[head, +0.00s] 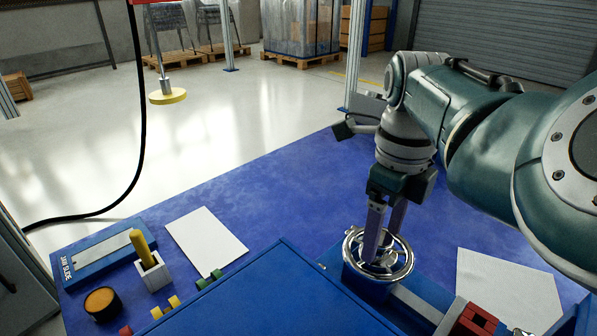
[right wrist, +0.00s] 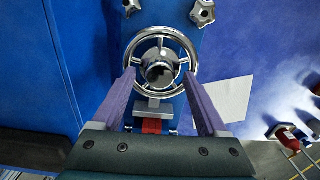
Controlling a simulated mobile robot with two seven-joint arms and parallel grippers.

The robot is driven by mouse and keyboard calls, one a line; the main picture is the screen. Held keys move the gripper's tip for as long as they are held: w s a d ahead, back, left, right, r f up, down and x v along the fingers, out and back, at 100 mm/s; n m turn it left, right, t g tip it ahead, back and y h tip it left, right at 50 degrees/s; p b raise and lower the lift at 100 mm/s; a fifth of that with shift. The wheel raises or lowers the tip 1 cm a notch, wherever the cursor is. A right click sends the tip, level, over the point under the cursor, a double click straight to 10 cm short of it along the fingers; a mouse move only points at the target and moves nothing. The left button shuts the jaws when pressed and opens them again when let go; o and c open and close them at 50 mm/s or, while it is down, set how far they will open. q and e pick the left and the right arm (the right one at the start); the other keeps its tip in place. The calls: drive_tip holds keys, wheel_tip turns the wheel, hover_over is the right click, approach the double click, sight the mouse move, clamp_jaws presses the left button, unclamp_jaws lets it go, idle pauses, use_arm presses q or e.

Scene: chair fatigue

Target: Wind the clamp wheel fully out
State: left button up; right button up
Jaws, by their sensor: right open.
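The clamp wheel (head: 408,262) is a shiny chrome handwheel with spokes. It sits on a blue block at the right end of the blue bench unit in the head view. In the right wrist view the wheel (right wrist: 160,33) faces me, with its round hub (right wrist: 158,72) in the middle. My right gripper (head: 381,250) points down at the wheel and is open. In the right wrist view its two purple fingers (right wrist: 158,76) reach to the left and right sides of the rim. I cannot tell whether they touch it. My left gripper is not in view.
A red block (head: 474,320) sits at the front right of the wheel. White sheets (head: 206,238) lie on the blue mat at both sides. A yellow-handled tool (head: 142,247) stands in a white holder at left. Two chrome knobs (right wrist: 202,12) lie beyond the wheel.

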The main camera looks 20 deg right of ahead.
drive_tip(key=shift+f, duration=0.1)
clamp_jaws()
idle(0.6)
